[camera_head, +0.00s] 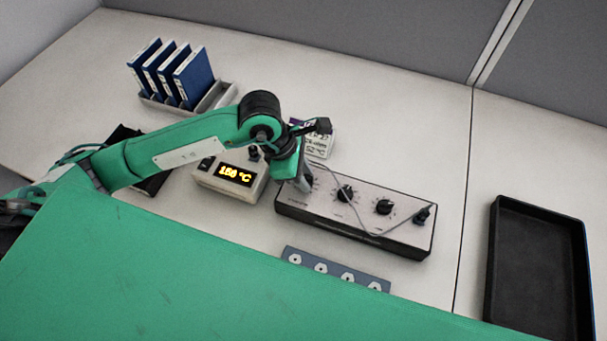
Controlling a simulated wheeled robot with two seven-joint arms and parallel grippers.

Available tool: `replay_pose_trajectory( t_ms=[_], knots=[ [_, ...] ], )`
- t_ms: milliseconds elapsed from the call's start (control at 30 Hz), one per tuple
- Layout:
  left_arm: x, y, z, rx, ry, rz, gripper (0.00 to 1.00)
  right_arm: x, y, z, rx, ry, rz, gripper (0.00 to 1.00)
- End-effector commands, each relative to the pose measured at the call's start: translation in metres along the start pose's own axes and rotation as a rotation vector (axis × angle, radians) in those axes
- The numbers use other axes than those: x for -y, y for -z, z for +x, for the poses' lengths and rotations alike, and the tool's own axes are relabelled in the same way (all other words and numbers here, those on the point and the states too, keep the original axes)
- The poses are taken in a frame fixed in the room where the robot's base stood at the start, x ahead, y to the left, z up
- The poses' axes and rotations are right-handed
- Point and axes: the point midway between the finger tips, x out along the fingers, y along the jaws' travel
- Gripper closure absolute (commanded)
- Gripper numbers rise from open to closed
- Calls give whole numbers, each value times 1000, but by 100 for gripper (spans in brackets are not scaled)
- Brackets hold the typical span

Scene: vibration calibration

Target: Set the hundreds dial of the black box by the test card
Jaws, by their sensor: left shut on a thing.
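The black box (360,240) with a pale top panel lies in the middle of the table. Two black dials, a middle one (346,193) and a right one (384,206), show clearly. My left gripper (305,184) points down at the box's left end, shut on the leftmost dial, the hundreds dial, which it mostly hides. That dial's pointer cannot be read. The white test card (319,145) stands behind the box, partly covered by my gripper; its lines end in "ohm" and "52 °C", but the upper number is partly hidden. My right gripper is out of view.
A beige meter (227,190) with a lit orange °C display stands left of the box. A cable runs to a plug (422,215) at the box's right end. Blue binders (193,78) stand behind; a grey strip (335,269) lies in front; a black tray (538,207) lies right.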

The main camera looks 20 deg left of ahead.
Motion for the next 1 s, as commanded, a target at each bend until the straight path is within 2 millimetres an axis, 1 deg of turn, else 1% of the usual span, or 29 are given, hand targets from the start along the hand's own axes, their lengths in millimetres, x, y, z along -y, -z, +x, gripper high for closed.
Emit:
replay_pose_trajectory(
  t_ms=[467,500,600,867,1000],
  knots=[
    [-1,0,-1,0,-8,-14,93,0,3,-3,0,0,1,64],
    [-1,0,-1,0,-8,-14,66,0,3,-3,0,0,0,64],
    [-1,0,-1,0,-7,-14,49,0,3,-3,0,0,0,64],
    [0,0,0,0,-6,-14,49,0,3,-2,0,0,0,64],
    [-1,0,-9,0,-8,-13,49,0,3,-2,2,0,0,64]
  ],
)
